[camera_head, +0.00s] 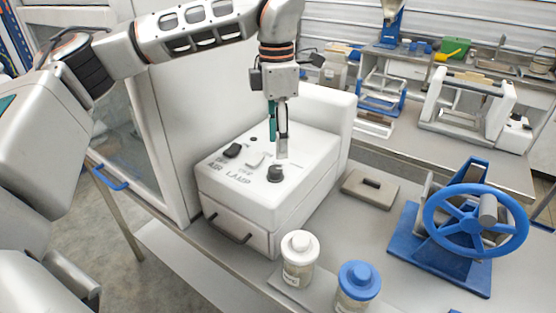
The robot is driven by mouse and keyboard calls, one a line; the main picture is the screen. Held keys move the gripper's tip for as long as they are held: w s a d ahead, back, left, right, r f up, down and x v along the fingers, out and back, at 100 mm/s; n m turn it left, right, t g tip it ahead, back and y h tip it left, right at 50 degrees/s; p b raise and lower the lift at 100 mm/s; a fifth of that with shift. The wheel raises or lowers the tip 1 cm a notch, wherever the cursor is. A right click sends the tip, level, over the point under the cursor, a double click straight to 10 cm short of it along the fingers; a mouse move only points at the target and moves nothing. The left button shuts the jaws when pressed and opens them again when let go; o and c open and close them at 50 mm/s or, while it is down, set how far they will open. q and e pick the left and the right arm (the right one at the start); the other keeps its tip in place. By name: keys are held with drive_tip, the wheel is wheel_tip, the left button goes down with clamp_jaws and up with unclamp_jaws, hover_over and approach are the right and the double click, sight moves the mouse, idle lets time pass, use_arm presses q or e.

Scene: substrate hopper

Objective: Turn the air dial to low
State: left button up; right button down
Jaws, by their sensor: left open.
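The white control box (240,210) stands on the bench beside a glass-fronted cabinet, with the words AIR and LAMP on its sloped top. A round black dial (275,174) sits on the right part of that top. Which control is the air dial I cannot tell from the small lettering. My left gripper (277,148) points down over the panel, open and empty, its fingertips just above and behind the black dial, seemingly apart from it. My right gripper is not in view.
A white-lidded jar (299,258) and a blue-lidded jar (358,286) stand at the bench front. A blue handwheel device (472,222) stands right, with a flat grey plate (370,187) nearer the box. A drawer handle (228,228) projects from the box front.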

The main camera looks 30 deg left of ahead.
sight(275, 168)
use_arm(q)
drive_tip(key=shift+a, duration=0.4)
drive_tip(key=shift+f, duration=0.3)
wheel_tip(275, 168, down, 7)
drive_tip(key=shift+r+p, duration=0.15)
drive_tip(key=shift+p, duration=0.15)
drive_tip(key=shift+c, duration=0.3)
drive_tip(key=c, duration=1)
